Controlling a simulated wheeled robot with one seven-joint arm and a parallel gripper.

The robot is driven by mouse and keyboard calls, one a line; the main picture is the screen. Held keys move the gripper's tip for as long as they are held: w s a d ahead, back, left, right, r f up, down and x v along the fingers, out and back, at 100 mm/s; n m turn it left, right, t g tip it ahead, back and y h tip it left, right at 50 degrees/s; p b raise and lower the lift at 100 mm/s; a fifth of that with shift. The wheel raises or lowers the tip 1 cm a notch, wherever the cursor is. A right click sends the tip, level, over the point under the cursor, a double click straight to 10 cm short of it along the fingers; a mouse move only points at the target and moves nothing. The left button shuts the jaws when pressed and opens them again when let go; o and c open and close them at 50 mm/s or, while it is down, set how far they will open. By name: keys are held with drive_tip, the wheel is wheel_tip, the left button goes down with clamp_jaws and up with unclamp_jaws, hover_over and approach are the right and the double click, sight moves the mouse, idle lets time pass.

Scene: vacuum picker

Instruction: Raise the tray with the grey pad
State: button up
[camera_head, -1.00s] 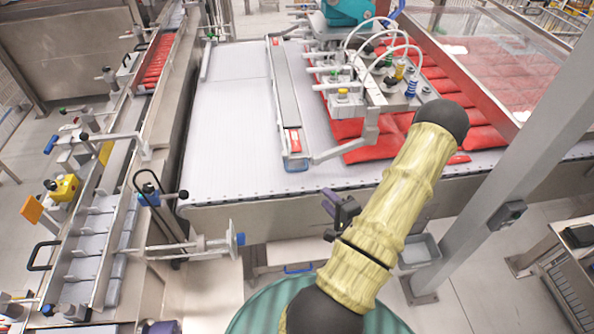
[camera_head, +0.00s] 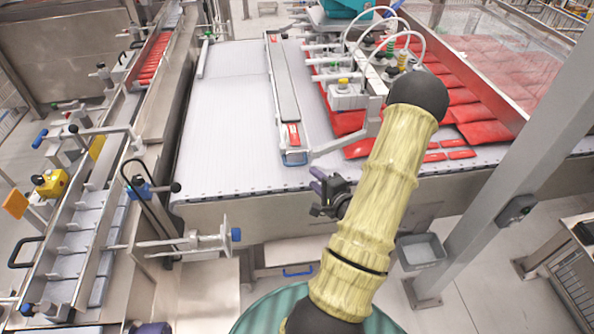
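A long narrow tray (camera_head: 295,157) with a grey pad (camera_head: 284,82) along its top lies on the white conveyor belt, with red marks at its ends. A small shallow grey tray (camera_head: 422,250) also shows low beside the metal post; I cannot tell whether a pad lies in it. My gripper (camera_head: 322,190) is small and dark, beside my yellow sleeved arm, in front of the conveyor's near edge in the picture. It is apart from the small grey tray and appears apart from the padded one. My arm partly hides it, and its opening is unclear.
The vacuum picker (camera_head: 352,94) with white hoses stands right of the long tray, over red packs (camera_head: 466,112). A slanted metal post (camera_head: 500,185) stands to the right. A narrow line with levers (camera_head: 85,215) runs along the left. The belt's left part (camera_head: 228,125) is bare.

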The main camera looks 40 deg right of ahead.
sight(297, 165)
drive_tip(key=shift+w+f+b, duration=0.3)
drive_tip(key=shift+w+b, duration=0.2)
drive_tip(key=shift+b, duration=1.15)
drive_tip(key=b, duration=0.3)
drive_tip(key=shift+w+a+f, duration=0.1)
drive_tip(key=shift+w+a, duration=0.05)
drive_tip(key=shift+w, duration=0.2)
drive_tip(key=b+x, duration=0.1)
drive_tip(key=x, duration=0.2)
drive_tip(key=b+x, duration=0.1)
drive_tip(key=x, duration=0.1)
drive_tip(key=b+x, duration=0.2)
drive_tip(key=x, duration=0.1)
drive_tip(key=shift+w, duration=0.4)
clamp_jaws()
